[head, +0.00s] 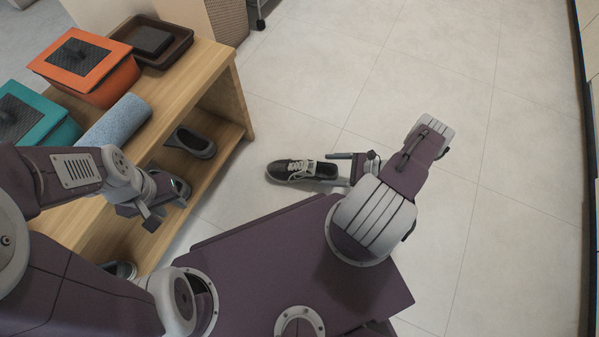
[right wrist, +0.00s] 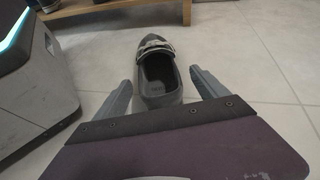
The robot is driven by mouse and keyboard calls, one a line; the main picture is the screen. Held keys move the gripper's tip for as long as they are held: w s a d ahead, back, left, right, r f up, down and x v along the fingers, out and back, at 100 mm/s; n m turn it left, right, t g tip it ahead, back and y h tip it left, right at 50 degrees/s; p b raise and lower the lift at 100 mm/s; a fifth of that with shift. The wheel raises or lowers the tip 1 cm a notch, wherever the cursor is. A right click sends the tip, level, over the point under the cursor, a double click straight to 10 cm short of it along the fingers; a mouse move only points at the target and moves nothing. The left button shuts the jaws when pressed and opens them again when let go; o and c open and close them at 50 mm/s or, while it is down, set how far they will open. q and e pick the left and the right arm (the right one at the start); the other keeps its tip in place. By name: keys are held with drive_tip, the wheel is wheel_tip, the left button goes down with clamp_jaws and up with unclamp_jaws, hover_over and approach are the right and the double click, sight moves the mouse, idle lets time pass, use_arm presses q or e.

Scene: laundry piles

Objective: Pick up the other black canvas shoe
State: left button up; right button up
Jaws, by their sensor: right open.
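A black canvas shoe (head: 289,170) with white laces lies upright on the tiled floor, right of the wooden bench. My right gripper (head: 346,168) is open at its heel end. In the right wrist view the shoe (right wrist: 153,78) lies between and beyond the two spread fingers (right wrist: 162,90), its heel opening toward me. No finger clearly touches it. My left gripper (head: 145,213) hangs beside the bench's lower shelf; its fingertips are too unclear to tell whether they are apart.
The wooden bench (head: 185,78) holds an orange box (head: 112,85), a teal box (head: 50,125), a rolled blue towel (head: 118,122) and a brown tray (head: 180,50). A dark shoe (head: 190,143) stands on its lower shelf; another (head: 122,270) shows nearer me. Floor to the right is clear.

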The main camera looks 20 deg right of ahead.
sight(318, 170)
drive_tip(key=b+x, duration=0.1)
drive_tip(key=x, duration=0.1)
drive_tip(key=b+x, duration=0.2)
drive_tip(key=shift+s+a+f, duration=0.15)
drive_tip(key=shift+a+f, duration=0.05)
drive_tip(key=shift+f, duration=0.1)
drive_tip(key=shift+w+a, duration=0.2)
drive_tip(key=shift+a, duration=0.05)
drive_tip(key=shift+r, duration=0.1)
clamp_jaws()
wheel_tip(318, 170, up, 5)
drive_tip(key=p, duration=0.4)
drive_tip(key=shift+f, duration=0.2)
drive_tip(key=s+d+r+p, duration=0.5)
drive_tip(key=s+r+p, duration=0.1)
drive_tip(key=s, duration=0.4)
drive_tip(key=shift+d+r+p, duration=0.2)
drive_tip(key=shift+d+p, duration=0.1)
drive_tip(key=shift+p, duration=0.05)
